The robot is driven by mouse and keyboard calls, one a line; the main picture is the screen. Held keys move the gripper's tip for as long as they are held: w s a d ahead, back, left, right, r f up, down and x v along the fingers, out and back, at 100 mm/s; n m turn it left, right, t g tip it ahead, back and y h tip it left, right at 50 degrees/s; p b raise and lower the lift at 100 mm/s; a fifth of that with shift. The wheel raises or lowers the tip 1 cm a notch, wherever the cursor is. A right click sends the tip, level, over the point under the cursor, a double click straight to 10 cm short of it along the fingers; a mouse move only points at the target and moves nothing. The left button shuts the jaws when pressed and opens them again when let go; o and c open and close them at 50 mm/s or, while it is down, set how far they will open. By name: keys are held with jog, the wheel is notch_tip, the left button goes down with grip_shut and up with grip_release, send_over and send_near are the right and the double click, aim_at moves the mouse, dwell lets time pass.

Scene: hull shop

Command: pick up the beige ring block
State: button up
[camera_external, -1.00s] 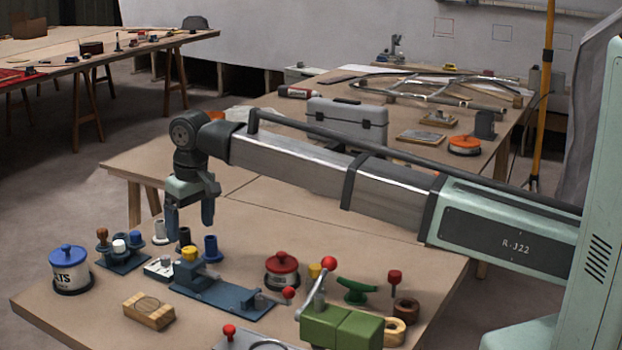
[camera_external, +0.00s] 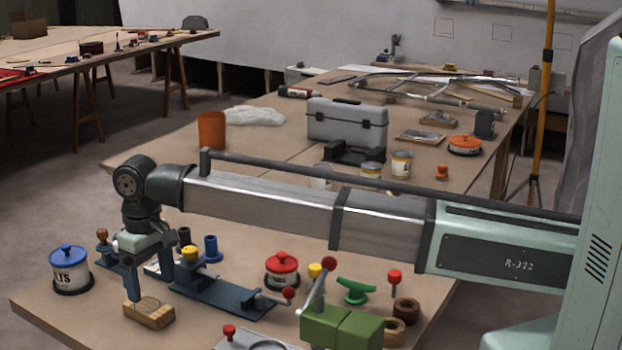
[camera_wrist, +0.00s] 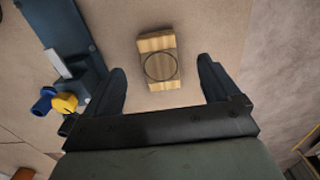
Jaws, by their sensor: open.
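The beige ring block (camera_external: 150,314) is a light wooden block with a dark circle on top, lying flat near the table's front left. It also shows in the wrist view (camera_wrist: 158,60), upper middle, between the lines of my two fingers. My gripper (camera_external: 150,294) is open and empty, pointing down close over the block. In the external view the left finger overlaps the block's back left edge; I cannot tell whether it touches. In the wrist view my gripper (camera_wrist: 162,70) has bare table on both sides of the block.
A blue-lidded tin (camera_external: 70,272) stands left of the block. A dark blue clamp fixture (camera_external: 228,296) with a yellow knob (camera_external: 189,254) lies close to the right. Green blocks (camera_external: 340,328) and a red-lidded pot (camera_external: 282,272) are farther right. Table in front of the block is clear.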

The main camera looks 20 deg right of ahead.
aim_at(153, 308)
jog(key=shift+w+a+f, duration=0.1)
jog(key=shift+w+f, duration=0.05)
jog(key=shift+f, duration=1)
jog(key=shift+w+a+f, duration=0.1)
jog(key=shift+w+f, duration=0.05)
jog(key=shift+f, duration=0.95)
jog(key=shift+w+f, duration=0.15)
jog(key=shift+f, duration=1)
jog(key=c, duration=1.2)
jog(key=shift+r, duration=0.1)
